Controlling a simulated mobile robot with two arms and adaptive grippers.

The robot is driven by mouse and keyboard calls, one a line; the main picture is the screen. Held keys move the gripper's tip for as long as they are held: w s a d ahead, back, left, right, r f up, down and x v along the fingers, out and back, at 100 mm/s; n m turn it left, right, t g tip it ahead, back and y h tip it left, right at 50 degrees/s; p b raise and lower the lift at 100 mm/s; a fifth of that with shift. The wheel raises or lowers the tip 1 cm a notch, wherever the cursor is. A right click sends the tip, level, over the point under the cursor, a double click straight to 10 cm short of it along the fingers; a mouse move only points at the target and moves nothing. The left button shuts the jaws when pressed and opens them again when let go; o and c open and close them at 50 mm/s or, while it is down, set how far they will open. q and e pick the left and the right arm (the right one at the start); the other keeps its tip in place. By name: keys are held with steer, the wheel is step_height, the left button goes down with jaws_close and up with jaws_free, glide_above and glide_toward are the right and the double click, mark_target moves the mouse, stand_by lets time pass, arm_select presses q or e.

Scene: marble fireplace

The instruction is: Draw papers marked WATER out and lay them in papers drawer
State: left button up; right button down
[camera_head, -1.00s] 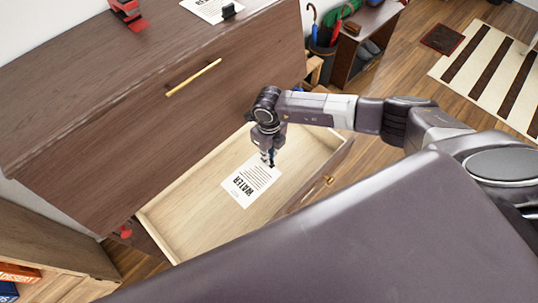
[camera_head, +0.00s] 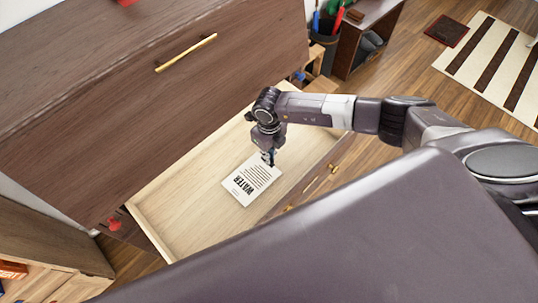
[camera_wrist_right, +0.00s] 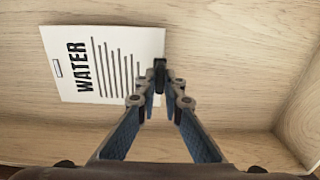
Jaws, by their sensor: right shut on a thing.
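The white WATER papers (camera_head: 247,183) are in the open, light-wood drawer (camera_head: 190,208), printed side up. They also show in the right wrist view (camera_wrist_right: 80,65), over the drawer bottom. I cannot tell whether they touch it or hang just above. My right gripper (camera_head: 268,158) is over the papers' edge. In the right wrist view its fingertips (camera_wrist_right: 160,82) are shut on a small black clip (camera_wrist_right: 160,66) at the papers' edge. My left gripper is not in view.
The dark wood cabinet front with a brass handle (camera_head: 186,52) rises behind the drawer. The drawer's front with its knob (camera_head: 333,168) is on the near right. A shelf unit (camera_head: 368,32) and a striped rug (camera_head: 495,65) are beyond. The drawer's left part is bare.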

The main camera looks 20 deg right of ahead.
steer(key=c, duration=2)
jaws_free()
steer(key=shift+r, duration=0.15)
step_height(320, 180, up, 8)
steer(key=p, duration=0.6)
